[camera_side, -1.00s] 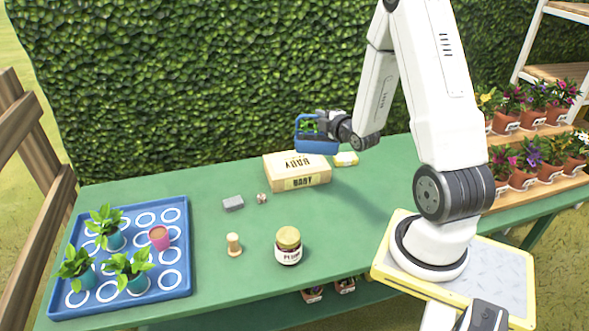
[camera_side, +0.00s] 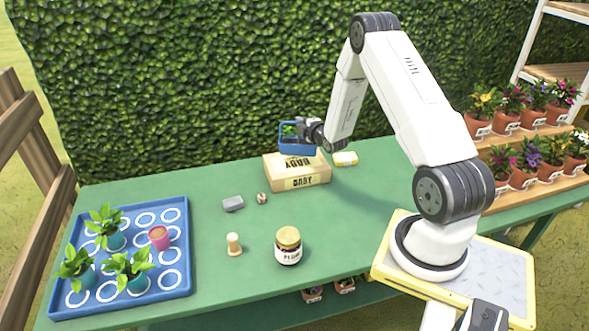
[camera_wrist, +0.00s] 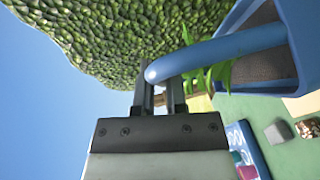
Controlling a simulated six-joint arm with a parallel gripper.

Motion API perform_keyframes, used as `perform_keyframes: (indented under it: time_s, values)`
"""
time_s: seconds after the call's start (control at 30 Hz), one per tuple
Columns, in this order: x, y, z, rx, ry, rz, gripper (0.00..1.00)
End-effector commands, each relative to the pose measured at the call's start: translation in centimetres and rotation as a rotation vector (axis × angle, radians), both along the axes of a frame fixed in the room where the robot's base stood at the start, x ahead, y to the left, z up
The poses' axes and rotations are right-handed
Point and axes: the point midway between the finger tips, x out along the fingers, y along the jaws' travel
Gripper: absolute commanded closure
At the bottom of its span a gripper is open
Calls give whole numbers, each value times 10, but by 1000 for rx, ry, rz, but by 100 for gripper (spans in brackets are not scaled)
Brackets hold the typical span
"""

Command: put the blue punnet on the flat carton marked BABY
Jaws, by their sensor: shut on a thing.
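The blue punnet (camera_side: 297,149) hangs level from my gripper (camera_side: 306,125), just above the back part of the carton in the side view. My gripper is shut on the punnet's handle. The wrist view shows the gripper's fingers (camera_wrist: 160,97) at the blue handle (camera_wrist: 222,50), with dark soil and green leaves inside the punnet. The flat carton marked BABY (camera_side: 297,182) is a tan box lying on the green table. I cannot tell whether the punnet's bottom touches the carton; it partly hides the carton's back edge.
A yellow-and-white block (camera_side: 345,159) lies right of the carton. A grey block (camera_side: 233,204), a small patterned object (camera_side: 262,198), a wooden peg (camera_side: 234,244) and a PLUMS jar (camera_side: 288,246) stand in front. A blue tray (camera_side: 180,283) with potted plants is at left. A hedge (camera_side: 180,80) rises behind.

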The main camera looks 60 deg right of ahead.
Motion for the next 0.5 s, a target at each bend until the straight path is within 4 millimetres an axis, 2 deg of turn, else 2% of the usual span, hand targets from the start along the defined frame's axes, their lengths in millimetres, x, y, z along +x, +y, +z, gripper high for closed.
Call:
perform_keyframes:
  time_s: [0.2,0.5]
  values:
    - [9,-6,-11,-1,-1,0,100]
    - [11,-7,-15,-1,-1,0,100]
